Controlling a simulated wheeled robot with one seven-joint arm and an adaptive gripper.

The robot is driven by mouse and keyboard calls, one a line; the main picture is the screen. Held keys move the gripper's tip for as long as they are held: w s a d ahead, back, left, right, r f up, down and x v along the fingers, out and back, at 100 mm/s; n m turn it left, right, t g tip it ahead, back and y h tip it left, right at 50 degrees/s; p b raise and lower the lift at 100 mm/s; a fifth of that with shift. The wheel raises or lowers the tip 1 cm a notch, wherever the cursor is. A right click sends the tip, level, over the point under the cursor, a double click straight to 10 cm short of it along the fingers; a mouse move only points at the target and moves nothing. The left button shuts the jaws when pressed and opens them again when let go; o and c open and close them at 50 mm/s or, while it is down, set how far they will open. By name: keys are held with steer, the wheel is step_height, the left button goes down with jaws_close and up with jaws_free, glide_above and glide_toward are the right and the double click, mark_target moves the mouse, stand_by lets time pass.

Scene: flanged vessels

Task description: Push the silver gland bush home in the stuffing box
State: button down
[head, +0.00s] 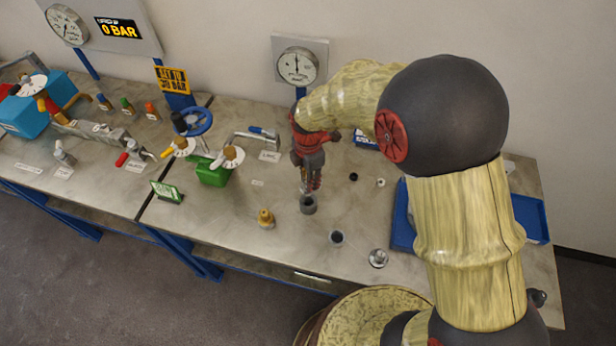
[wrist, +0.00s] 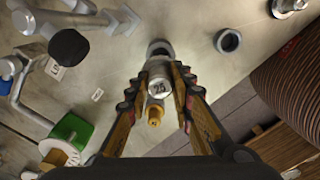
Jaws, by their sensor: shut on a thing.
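My gripper (wrist: 159,77) is shut on the silver gland bush (wrist: 160,70), whose round end shows between the fingers in the wrist view. In the head view my gripper (head: 312,186) points down, directly over the stuffing box (head: 308,205), a short dark grey upright cylinder on the bench. The rim of the stuffing box (wrist: 159,46) shows just past the bush in the wrist view. The bush hides most of its mouth. I cannot tell whether the bush touches the box or has entered it.
A brass fitting (head: 265,218) stands to the left of the box on the bench. A grey ring (head: 337,238) and a silver flanged part (head: 378,258) stand to its front right. A green valve (head: 213,172) is at left, and a blue tray (head: 402,238) at right.

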steer(key=shift+f+b, duration=1.4)
steer(key=shift+f, duration=1.1)
steer(key=shift+f+b, duration=0.8)
steer(key=shift+f, duration=0.9)
steer(key=c, duration=1.5)
jaws_free()
steer(key=shift+s, duration=0.1)
steer(key=shift+r, duration=0.1)
step_height(320, 180, up, 12)
steer(key=shift+f, duration=0.1)
